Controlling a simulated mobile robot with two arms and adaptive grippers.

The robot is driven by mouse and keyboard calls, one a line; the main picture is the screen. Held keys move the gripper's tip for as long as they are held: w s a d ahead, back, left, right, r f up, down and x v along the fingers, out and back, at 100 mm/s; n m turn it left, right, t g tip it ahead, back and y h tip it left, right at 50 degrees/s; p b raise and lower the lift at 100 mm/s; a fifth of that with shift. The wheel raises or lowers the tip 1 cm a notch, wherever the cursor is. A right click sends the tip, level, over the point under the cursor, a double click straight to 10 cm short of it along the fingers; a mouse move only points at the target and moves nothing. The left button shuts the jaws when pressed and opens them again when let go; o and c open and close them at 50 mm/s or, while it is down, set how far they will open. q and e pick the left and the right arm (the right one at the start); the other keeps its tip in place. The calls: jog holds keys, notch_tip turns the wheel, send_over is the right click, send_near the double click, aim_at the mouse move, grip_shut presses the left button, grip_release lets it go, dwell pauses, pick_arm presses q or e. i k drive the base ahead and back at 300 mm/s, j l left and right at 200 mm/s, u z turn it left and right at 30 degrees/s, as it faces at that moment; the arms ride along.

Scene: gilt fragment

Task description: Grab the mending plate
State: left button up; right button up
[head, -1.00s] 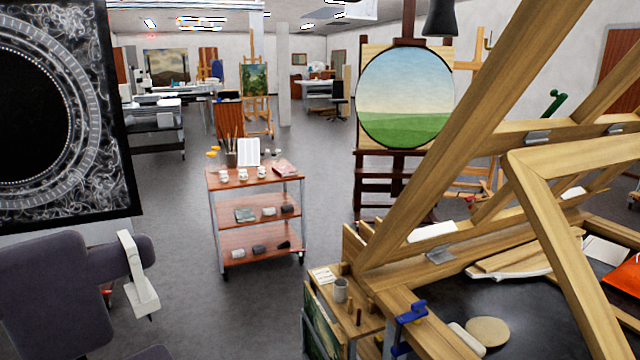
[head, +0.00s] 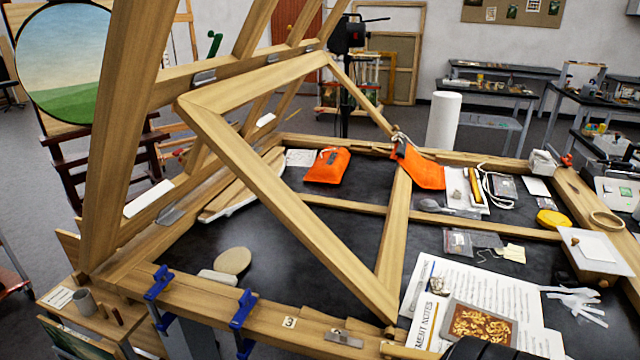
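A small flat silver metal plate (head: 343,338), which looks like a mending plate, lies on the front wooden rail (head: 270,322) in the head view, right of a tag marked 3. Similar grey metal plates show on the wooden beams behind: one on the upper beam (head: 203,78), and one on the lower left rail (head: 172,213). I cannot tell from the picture which of them the task means. Neither gripper shows; a dark rounded shape at the bottom edge may be part of my arm.
Two blue clamps (head: 240,309) stand up from the front rail. A leaning wooden frame (head: 290,205) crosses over the dark tabletop (head: 330,240). Printed notes (head: 480,290) and a gilt fragment tray (head: 481,325) lie right of the plate. Orange pouches (head: 327,166) sit at the back.

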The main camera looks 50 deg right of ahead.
aim_at(343, 338)
jog(key=z, duration=1.7)
